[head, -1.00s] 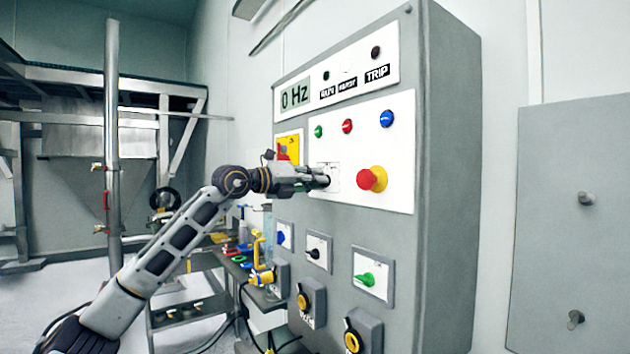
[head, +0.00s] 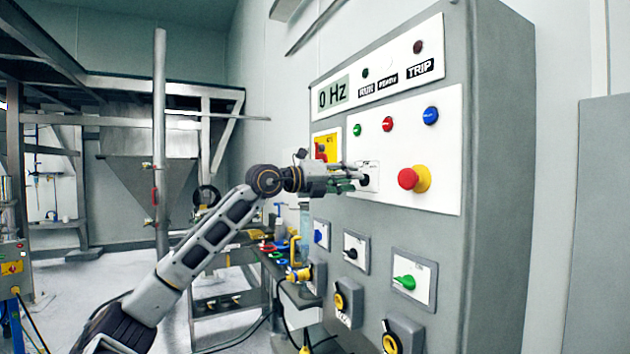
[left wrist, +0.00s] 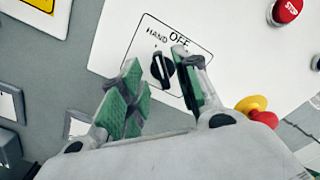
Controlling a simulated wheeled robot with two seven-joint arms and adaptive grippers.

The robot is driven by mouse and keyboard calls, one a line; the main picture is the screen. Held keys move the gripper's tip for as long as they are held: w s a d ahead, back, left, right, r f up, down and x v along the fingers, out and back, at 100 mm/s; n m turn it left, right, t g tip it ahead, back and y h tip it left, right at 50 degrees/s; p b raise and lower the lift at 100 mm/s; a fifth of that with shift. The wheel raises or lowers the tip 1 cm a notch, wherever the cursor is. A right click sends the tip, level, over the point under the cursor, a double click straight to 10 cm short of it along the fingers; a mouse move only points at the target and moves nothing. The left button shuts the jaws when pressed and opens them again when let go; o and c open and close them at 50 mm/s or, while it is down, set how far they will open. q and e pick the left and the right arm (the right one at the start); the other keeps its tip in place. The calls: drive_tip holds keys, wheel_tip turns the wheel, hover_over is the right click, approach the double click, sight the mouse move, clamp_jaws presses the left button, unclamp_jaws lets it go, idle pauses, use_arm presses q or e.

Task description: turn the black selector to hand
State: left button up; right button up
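The black selector (head: 365,180) sits on a white plate marked HAND and OFF on the grey cabinet's front. In the left wrist view the selector (left wrist: 162,68) has HAND at its upper left and OFF above it. Its knob points roughly up, towards the top of the plate; the exact setting is hard to tell. My left gripper (head: 350,178) is just in front of it. In the left wrist view my left gripper (left wrist: 158,86) is open, green pads apart, with the selector beyond the gap and near the right finger. Contact cannot be told. My right gripper is out of view.
A red stop button (head: 408,179) on a yellow collar is close on the right of the selector. A red-and-yellow switch (head: 322,150) is on the left. Blue, black and green selectors sit below. A bench with tools (head: 283,262) stands under my left arm.

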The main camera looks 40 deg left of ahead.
use_arm(q)
drive_tip(key=shift+v, duration=2.9)
drive_tip(key=shift+s, duration=0.45)
drive_tip(key=shift+s+a, duration=0.2)
drive_tip(key=shift+s, duration=0.05)
drive_tip(key=shift+v, duration=1.45)
